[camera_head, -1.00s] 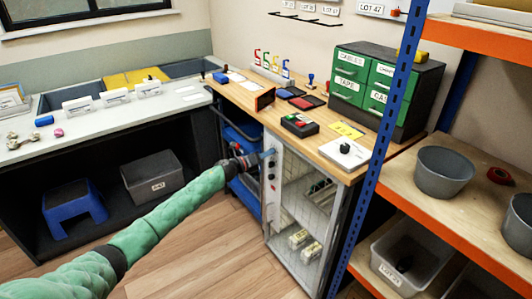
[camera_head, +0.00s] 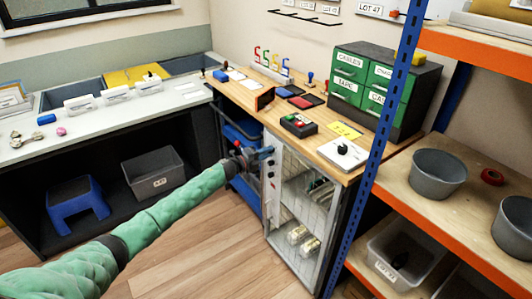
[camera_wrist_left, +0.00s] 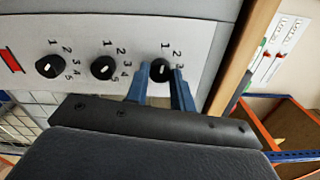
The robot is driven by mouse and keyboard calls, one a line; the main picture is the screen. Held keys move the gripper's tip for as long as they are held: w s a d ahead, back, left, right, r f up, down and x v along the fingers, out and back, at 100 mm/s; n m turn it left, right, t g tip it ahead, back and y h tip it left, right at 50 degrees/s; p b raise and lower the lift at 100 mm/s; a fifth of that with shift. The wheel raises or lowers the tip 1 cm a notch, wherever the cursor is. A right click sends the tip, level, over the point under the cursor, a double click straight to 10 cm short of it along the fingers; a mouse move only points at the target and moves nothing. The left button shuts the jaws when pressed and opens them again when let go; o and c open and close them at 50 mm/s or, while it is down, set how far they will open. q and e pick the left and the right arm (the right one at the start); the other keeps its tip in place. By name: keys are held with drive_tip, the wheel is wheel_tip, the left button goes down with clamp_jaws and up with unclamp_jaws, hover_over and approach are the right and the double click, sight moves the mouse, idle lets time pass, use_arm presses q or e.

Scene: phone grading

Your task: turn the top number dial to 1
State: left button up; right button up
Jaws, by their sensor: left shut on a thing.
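My left gripper (camera_wrist_left: 163,83) reaches the top of the white lock panel (camera_wrist_left: 130,35), its two blue fingers shut around the top number dial (camera_wrist_left: 160,69). In the head view the left gripper (camera_head: 265,152) is at the panel's upper end. The top dial is black with a white mark that looks turned roughly towards the 1; the fingers cover part of its rim and some numbers. The middle dial (camera_wrist_left: 102,68) and the lowest dial (camera_wrist_left: 50,67) are free of the gripper. My right gripper is not in view.
The panel is on a wire-mesh cabinet (camera_head: 300,215) under the wooden bench (camera_head: 315,146). A blue shelf post (camera_head: 372,160) and orange shelves stand to the right. A red marking (camera_wrist_left: 10,60) lies beside the lowest dial. Open floor (camera_head: 190,255) is in front.

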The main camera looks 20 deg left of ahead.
use_arm(q)
drive_tip(key=shift+a, duration=0.1)
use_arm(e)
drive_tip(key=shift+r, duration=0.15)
use_arm(q)
drive_tip(key=o, duration=1)
drive_tip(key=b+v, duration=0.1)
drive_tip(key=v, duration=0.6)
drive_tip(key=shift+s+a+b, duration=0.2)
drive_tip(key=shift+s+b, duration=0.1)
drive_tip(key=shift+b, duration=0.1)
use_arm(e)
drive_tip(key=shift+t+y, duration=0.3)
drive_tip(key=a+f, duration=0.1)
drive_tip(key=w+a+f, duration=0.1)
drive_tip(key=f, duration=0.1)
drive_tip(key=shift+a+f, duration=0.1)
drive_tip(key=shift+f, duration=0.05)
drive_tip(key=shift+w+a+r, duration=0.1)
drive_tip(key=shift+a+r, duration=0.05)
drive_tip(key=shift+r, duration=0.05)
